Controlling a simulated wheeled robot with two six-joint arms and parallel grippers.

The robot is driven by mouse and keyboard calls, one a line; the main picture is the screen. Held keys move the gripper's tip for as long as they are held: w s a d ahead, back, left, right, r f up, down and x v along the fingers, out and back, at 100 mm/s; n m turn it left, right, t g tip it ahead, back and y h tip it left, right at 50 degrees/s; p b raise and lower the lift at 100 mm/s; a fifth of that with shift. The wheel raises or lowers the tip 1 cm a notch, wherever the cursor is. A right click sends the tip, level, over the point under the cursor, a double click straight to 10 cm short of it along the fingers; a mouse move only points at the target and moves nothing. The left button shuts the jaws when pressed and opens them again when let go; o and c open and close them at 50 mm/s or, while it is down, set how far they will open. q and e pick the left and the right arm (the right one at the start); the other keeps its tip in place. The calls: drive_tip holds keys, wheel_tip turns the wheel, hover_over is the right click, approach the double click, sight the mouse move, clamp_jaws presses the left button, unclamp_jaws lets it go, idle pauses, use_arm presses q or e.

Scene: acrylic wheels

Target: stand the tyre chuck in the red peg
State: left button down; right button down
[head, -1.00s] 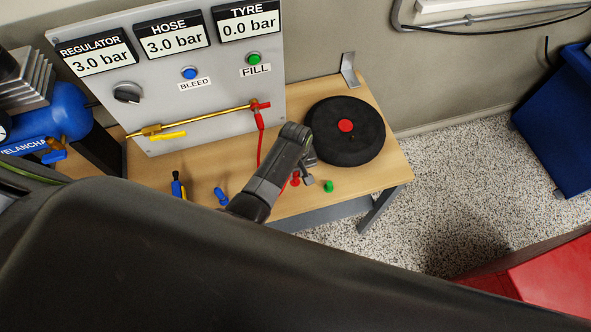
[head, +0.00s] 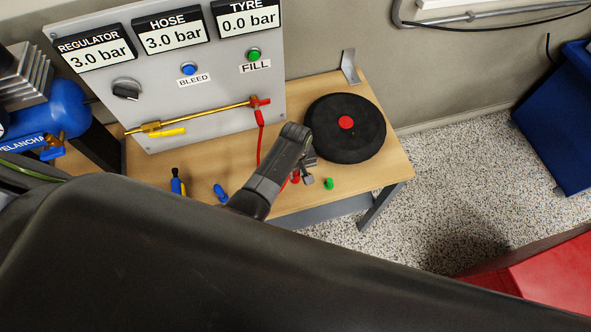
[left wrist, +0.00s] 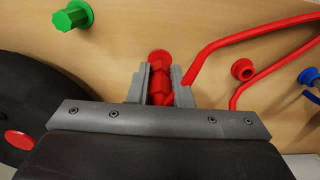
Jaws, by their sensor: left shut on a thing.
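In the left wrist view the red tyre chuck (left wrist: 159,84) is between the two grey jaws of my left gripper (left wrist: 160,90), which is shut on it. Its rounded red end sticks out past the jaws. A red ring with a dark hole (left wrist: 243,69), which looks like the red peg, is on the table to the right, apart from the chuck. I cannot tell the gap below the chuck. In the head view my left gripper (head: 307,180) is low over the front of the table, by the tyre, and its arm hides much there. My right gripper is out of view.
A red hose (left wrist: 245,37) loops around the ring. A green piece (head: 328,184) and a blue piece (head: 220,191) are at the table's front. The black tyre (head: 345,129) lies behind my gripper. The gauge panel (head: 205,90) stands at the back.

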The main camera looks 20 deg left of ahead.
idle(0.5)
use_arm(q)
drive_tip(key=shift+p, duration=0.45)
idle(0.5)
drive_tip(key=shift+f+b, duration=0.85)
drive_tip(key=shift+f, duration=0.25)
drive_tip(key=shift+r+p, duration=0.1)
drive_tip(key=shift+p, duration=0.35)
idle(1.5)
idle(0.5)
drive_tip(key=c, duration=1.2)
unclamp_jaws()
drive_tip(key=shift+c, duration=0.2)
wheel_tip(320, 180, up, 7)
drive_tip(key=p, duration=0.5)
drive_tip(key=shift+f+p, duration=0.2)
drive_tip(key=shift+p, duration=0.2)
wheel_tip(320, 180, up, 11)
drive_tip(key=shift+f+b, duration=0.15)
drive_tip(key=shift+b, duration=0.3)
